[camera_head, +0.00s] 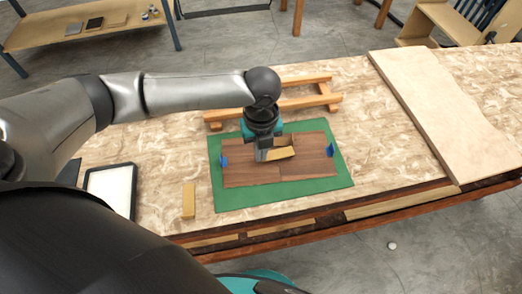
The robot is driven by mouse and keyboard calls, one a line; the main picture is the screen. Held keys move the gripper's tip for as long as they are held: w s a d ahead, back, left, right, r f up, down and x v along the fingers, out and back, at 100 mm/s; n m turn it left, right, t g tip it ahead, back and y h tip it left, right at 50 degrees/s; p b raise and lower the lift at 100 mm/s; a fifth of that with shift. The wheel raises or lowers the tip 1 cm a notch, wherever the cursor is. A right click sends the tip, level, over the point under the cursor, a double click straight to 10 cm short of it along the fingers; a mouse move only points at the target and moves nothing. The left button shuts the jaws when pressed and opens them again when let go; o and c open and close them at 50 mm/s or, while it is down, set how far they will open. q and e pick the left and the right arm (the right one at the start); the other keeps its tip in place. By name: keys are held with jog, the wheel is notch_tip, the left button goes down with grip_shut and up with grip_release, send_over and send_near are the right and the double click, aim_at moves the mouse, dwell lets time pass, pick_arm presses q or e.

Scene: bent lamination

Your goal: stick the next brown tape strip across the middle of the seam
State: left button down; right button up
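Two brown veneer sheets (250,176) lie on a green mat (318,187). My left gripper (262,157) points down over the middle of the sheets. It seems shut on a light brown tape strip (282,153), which sticks out to the right of the fingers. Whether the strip touches the veneer is unclear. The fingers hide part of the seam. My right gripper is out of view.
A small tan block (188,201) lies left of the mat. A black-framed white tray (111,188) is further left. A wooden rack (303,103) stands behind the mat. A large pale board (440,112) lies on the right of the workbench (366,138). Bench right of the mat is clear.

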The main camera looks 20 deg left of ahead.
pick_arm(q)
jog(key=shift+f, duration=0.4)
jog(key=shift+f+p, duration=0.15)
jog(key=shift+p, duration=0.2)
dwell(0.4)
jog(key=c, duration=0.5)
grip_release()
jog(key=shift+c, duration=0.2)
jog(key=shift+r+p, duration=3.05)
jog(key=shift+p, duration=0.3)
